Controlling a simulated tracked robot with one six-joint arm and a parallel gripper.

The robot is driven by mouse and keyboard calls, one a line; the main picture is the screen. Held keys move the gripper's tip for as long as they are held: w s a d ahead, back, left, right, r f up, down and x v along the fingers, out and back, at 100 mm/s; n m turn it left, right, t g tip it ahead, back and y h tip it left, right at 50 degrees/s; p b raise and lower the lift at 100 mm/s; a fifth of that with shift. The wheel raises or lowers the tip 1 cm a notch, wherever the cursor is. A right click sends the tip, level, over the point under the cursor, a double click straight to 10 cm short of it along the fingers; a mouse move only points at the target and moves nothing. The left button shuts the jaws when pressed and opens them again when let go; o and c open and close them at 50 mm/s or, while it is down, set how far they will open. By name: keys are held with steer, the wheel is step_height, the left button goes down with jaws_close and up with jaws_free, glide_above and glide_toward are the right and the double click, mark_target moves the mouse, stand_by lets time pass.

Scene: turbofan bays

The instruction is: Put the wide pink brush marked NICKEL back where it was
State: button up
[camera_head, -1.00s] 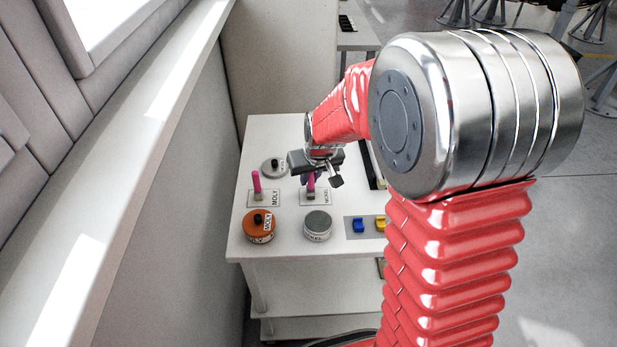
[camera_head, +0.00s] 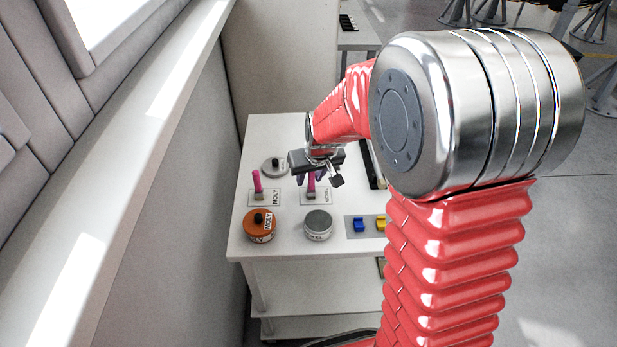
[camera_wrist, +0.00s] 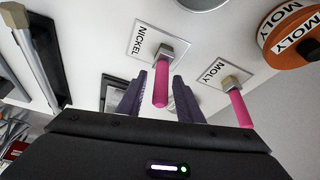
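The pink-handled brush marked NICKEL (camera_head: 311,186) stands upright on its NICKEL label card (camera_head: 322,197) on the white bench. In the wrist view its pink handle (camera_wrist: 161,86) rises from a metal ferrule on the NICKEL card (camera_wrist: 141,42). My gripper (camera_wrist: 159,80) is open, its two purple fingers on either side of the handle with a gap visible on both sides. In the head view my gripper (camera_head: 313,177) is directly over and around the brush top. The bristles are hidden.
A second pink brush (camera_head: 257,183) stands left on a MOLY card (camera_head: 268,197). An orange MOLY tin (camera_head: 259,228), a grey-topped tin (camera_head: 318,224), blue (camera_head: 359,225) and yellow (camera_head: 381,224) pieces stand in front. A round lid (camera_head: 271,168) lies behind.

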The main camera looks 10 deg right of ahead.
steer(key=v, duration=1.2)
stand_by(0.5)
steer(key=s+r, duration=0.3)
steer(key=s, duration=0.8)
steer(key=s+r, duration=0.3)
steer(key=s, duration=0.8)
steer(key=shift+s+a+m+t, duration=0.3)
steer(key=shift+s+m+t, duration=0.05)
steer(key=shift+m+t, duration=0.05)
